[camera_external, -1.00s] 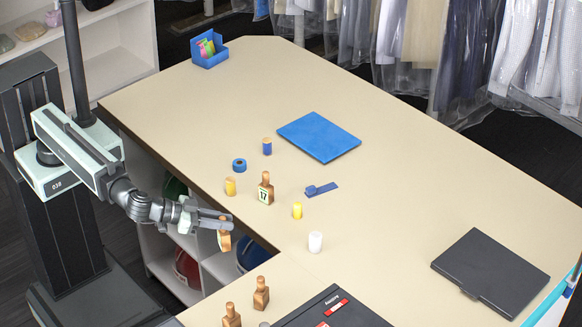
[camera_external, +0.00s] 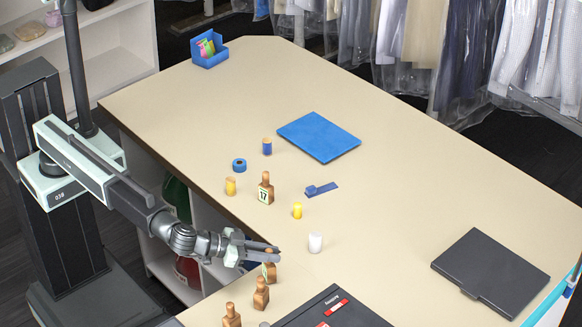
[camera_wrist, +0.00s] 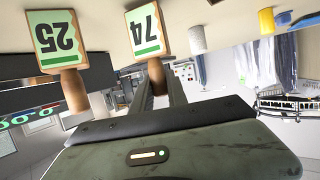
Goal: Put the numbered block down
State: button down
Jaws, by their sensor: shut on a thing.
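My gripper (camera_external: 275,253) is at the table's near-left edge, its fingers shut on the neck of a wooden numbered block (camera_external: 269,271). In the wrist view this block (camera_wrist: 149,36) hangs between the fingers with a green-and-white label reading 74, upside down in the picture. In the external view it looks upright, close behind another wooden block (camera_external: 261,295). I cannot tell whether its base touches the table. The wrist view shows a block labelled 25 (camera_wrist: 56,42) beside the held one, with a gap between them.
Another wooden block (camera_external: 231,317) stands at the front edge. Block 17 (camera_external: 265,192) stands farther back, near yellow spools (camera_external: 230,187) and blue tape (camera_external: 239,165). A white spool (camera_external: 315,243) is right of my gripper. A black case (camera_external: 333,309) lies at the front.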

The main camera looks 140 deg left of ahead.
jog(key=shift+f, duration=0.35)
jog(key=c, duration=1.3)
grip_release()
jog(key=shift+r, duration=0.1)
